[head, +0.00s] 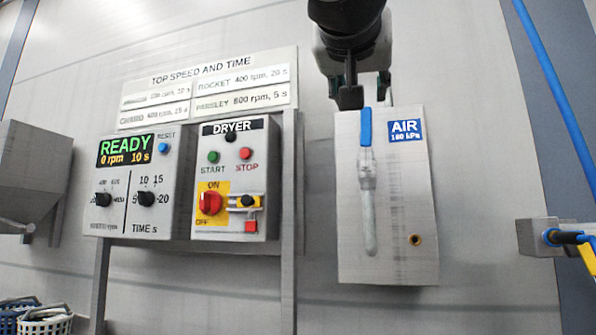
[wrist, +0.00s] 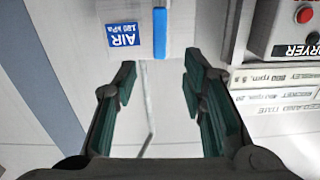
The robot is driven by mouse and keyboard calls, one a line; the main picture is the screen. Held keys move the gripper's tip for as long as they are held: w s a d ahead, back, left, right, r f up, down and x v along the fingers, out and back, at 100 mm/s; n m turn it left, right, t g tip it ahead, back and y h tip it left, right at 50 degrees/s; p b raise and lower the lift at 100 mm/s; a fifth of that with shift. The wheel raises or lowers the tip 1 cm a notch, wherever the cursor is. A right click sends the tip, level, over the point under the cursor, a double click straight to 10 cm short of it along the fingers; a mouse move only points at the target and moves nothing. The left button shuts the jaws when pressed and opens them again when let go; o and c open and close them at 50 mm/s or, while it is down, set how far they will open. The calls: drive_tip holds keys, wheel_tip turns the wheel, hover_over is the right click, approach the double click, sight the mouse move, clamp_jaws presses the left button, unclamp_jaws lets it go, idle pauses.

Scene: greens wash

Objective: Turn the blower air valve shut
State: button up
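The air valve has a blue lever handle (head: 366,126) that points straight up, in line with the pale pipe (head: 369,215) below it. It is mounted on the front of a grey box (head: 412,200) with a blue AIR label (head: 406,132). My gripper (head: 362,95) hangs just above the top of the box, near the handle's upper end. In the wrist view, which is upside down, my gripper (wrist: 158,72) is open, its dark green fingers spread wide. The blue handle (wrist: 160,32) lies between the finger lines, just beyond the tips. No contact is visible.
Left of the box stand the dryer panel (head: 262,200) with a red switch (head: 210,202) and the READY display panel (head: 175,180). A sign board (head: 285,63) is above them. A blue hose (head: 556,85) and grey fitting (head: 535,236) are at right. The wall between is clear.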

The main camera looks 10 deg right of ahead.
sight(366, 121)
drive_tip(key=x, duration=1.3)
drive_tip(key=shift+w, duration=0.3)
drive_tip(key=shift+c, duration=0.5)
clamp_jaws()
